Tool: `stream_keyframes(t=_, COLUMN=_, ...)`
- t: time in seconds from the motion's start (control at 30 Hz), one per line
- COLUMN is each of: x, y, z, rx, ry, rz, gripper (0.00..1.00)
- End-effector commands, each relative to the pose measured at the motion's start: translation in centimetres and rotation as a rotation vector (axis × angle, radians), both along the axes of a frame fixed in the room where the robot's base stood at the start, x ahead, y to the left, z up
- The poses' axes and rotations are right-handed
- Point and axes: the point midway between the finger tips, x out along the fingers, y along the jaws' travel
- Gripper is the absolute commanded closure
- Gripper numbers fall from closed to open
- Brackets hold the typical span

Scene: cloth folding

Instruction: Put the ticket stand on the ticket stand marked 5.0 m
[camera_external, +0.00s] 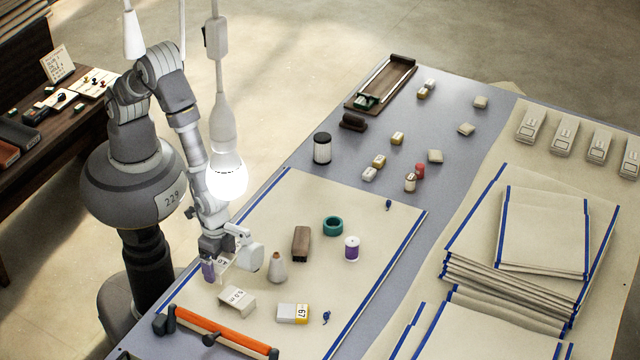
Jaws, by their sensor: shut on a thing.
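The ticket stand marked 5.0 m (237,299) is a small cream block lying on the cream cloth near its front left part. My gripper (214,262) is just behind and left of it, low over the cloth. It is shut on a small pale ticket stand (223,264) whose marking is too small to read. The held stand is apart from the marked one in the picture; its exact height above the cloth cannot be told. Part of it is hidden by the gripper. A purple piece (208,271) shows beside the fingers.
A grey cone (277,268), a brown block (301,243), a teal ring (333,226), a purple-and-white spool (352,248) and a white-and-yellow box (293,313) stand to the right. An orange bar (225,333) lies in front. Folded cloths (540,230) are stacked at right.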

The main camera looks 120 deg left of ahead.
Motion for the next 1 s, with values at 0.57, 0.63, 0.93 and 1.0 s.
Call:
stream_keyframes(t=0.57, x=5.8, y=-2.4, z=-3.7, rx=0.001, ry=0.002, rz=0.002, gripper=0.36)
stream_keyframes(t=0.63, x=5.8, y=-2.4, z=-4.3, rx=0.000, ry=0.002, rz=0.002, gripper=0.36)
stream_keyframes(t=0.93, x=5.8, y=-2.4, z=-4.3, rx=0.000, ry=0.001, rz=0.002, gripper=0.36)
stream_keyframes(t=1.0, x=5.8, y=-2.4, z=-4.5, rx=0.000, ry=0.001, rz=0.002, gripper=0.36)
